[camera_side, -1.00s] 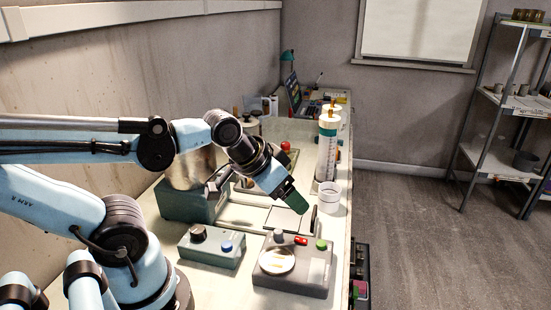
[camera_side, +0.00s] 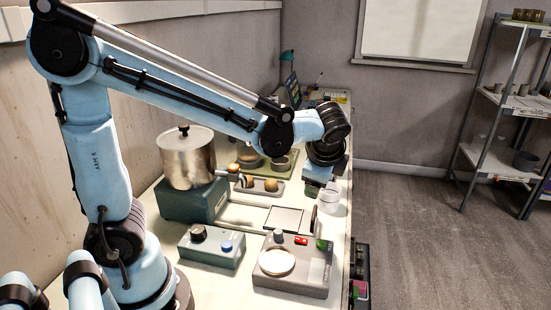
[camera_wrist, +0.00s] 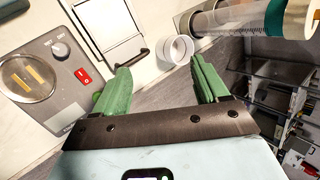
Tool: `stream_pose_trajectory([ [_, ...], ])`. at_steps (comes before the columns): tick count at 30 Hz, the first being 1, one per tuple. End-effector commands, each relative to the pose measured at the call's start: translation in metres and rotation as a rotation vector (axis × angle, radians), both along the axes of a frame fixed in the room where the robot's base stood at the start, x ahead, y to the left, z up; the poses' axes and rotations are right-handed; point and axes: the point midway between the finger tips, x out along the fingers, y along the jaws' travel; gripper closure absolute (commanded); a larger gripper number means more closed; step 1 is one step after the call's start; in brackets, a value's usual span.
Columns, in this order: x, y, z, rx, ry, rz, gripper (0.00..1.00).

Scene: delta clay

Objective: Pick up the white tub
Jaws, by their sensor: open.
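The white tub (camera_side: 329,203) is a short, round, open cup standing near the bench's right edge in the side view. In the wrist view the tub (camera_wrist: 178,50) shows beyond my fingertips, within the gap and nearer the right finger. My gripper (camera_wrist: 160,68) is open, with its two green fingers spread and nothing between them. In the side view my gripper (camera_side: 314,187) hangs above and slightly left of the tub; its fingertips are hard to make out there.
A grey balance (camera_side: 292,275) with a round pan stands in front, with a flat framed plate (camera_side: 284,220) behind it. A metal pot (camera_side: 187,158) stands at left. In the wrist view a clear cylinder (camera_wrist: 245,20) lies close right of the tub. The floor drops off past the bench's right edge.

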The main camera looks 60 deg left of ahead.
Motion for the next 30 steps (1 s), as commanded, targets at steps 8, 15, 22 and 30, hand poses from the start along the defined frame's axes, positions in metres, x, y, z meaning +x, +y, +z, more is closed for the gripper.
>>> stream_pose_trajectory([
  [8,0.045,-0.012,-0.02,0.357,0.247,-0.225,0.27],
  [15,0.068,-0.031,-0.047,0.636,0.471,-0.353,0.27],
  [22,0.072,-0.046,-0.067,0.797,0.623,-0.402,0.27],
  [30,0.074,-0.033,-0.078,0.833,0.663,-0.405,0.27],
])
